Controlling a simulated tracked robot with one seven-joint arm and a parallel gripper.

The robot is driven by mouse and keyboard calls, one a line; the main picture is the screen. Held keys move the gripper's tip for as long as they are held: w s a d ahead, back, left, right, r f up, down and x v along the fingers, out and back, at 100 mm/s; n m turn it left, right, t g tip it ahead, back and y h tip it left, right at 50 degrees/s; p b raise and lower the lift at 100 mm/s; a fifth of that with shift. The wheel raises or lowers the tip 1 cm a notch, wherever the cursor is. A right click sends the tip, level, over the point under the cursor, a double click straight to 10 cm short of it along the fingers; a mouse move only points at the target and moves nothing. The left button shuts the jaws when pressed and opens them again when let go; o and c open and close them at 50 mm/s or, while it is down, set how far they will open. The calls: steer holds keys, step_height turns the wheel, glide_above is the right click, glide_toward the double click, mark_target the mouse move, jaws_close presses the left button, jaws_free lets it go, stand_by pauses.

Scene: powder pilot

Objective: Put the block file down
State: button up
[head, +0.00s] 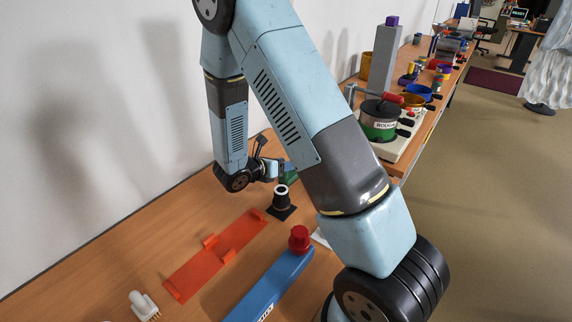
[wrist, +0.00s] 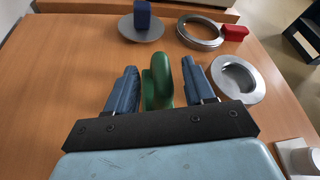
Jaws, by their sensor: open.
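A green piece with a rounded top, which I take for the block file, stands between my fingers in the wrist view (wrist: 159,82). A bit of green also shows beside my gripper in the head view (head: 290,177). My gripper (wrist: 161,88) is open, with one blue finger on each side of the green piece. A narrow gap shows on both sides of it. Its lower part is hidden behind the dark gripper bar, and I cannot tell for sure whether it rests on the table.
The wooden table (head: 120,262) holds an orange-red rack (head: 215,255), a black stand with a white ring (head: 281,203) and a blue bar with a red knob (head: 299,239). Metal rings (wrist: 199,35), a metal bowl (wrist: 238,78) and a disc with a blue block (wrist: 142,16) lie ahead.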

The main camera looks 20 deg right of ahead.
steer(key=v, duration=1)
steer(key=s+d+r+m+g+y, duration=0.25)
steer(key=s+d+r+m, duration=0.25)
steer(key=r+m, duration=0.25)
steer(key=s+d+r+m+g+y, duration=0.2)
steer(key=s+d+r+m+g, duration=0.1)
steer(key=s+d+r+m, duration=0.4)
steer(key=s+a+r+m+t+y, duration=0.1)
steer(key=s+r+m+t+y, duration=0.4)
steer(key=s+r+m+y, duration=0.3)
steer(key=shift+s+a+r+m, duration=0.25)
steer(key=shift+s+r+m, duration=1.4)
steer(key=shift+r+m, duration=0.9)
steer(key=shift+r, duration=0.2)
